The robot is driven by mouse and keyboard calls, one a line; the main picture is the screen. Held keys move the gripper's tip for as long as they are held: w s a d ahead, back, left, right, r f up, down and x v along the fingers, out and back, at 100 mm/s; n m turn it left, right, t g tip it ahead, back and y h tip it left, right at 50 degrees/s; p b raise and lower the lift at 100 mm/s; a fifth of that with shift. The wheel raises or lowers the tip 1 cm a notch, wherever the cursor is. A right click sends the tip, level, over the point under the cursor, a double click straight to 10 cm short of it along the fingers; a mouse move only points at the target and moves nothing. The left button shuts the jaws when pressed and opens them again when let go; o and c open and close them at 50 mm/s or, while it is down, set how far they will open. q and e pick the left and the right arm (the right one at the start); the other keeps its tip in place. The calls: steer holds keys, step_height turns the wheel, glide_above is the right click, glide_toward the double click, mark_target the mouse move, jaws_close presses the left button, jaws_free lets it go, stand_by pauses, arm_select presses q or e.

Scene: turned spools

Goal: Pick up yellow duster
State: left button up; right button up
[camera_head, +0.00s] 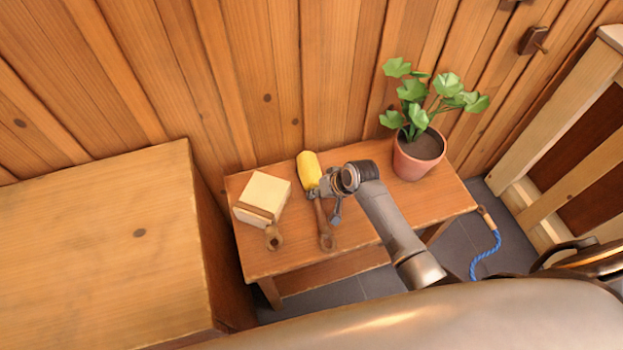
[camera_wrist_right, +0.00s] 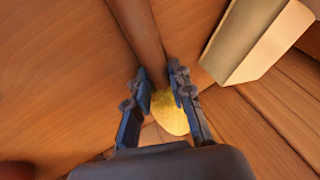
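The yellow duster (camera_head: 309,170) has a yellow head and a brown handle (camera_head: 326,237). It lies on the small wooden table, head toward the wall. My right gripper (camera_head: 324,201) is at the handle, close below the head. In the right wrist view, the fingers (camera_wrist_right: 161,85) are on either side of the handle (camera_wrist_right: 137,30), with a narrow gap between them. The yellow head (camera_wrist_right: 170,113) shows between the fingers. I cannot tell whether the pads press on the handle. My left gripper is out of view.
A cream block-shaped thing with a brown band (camera_head: 265,190) sits left of the duster. A potted plant (camera_head: 414,155) stands to the right. A wooden cabinet (camera_head: 100,245) is at left. The plank wall (camera_head: 275,70) is behind. The table's front left corner is bare.

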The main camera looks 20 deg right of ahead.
jaws_close()
steer(key=shift+r, duration=0.15)
steer(key=shift+r, duration=0.25)
step_height(320, 180, up, 2)
steer(key=shift+w+r, duration=0.1)
steer(key=s+a+r+p, duration=0.1)
steer(key=s+a+r, duration=0.2)
steer(key=s+r, duration=0.7)
steer(key=s, duration=0.4)
steer(key=shift+w, duration=0.15)
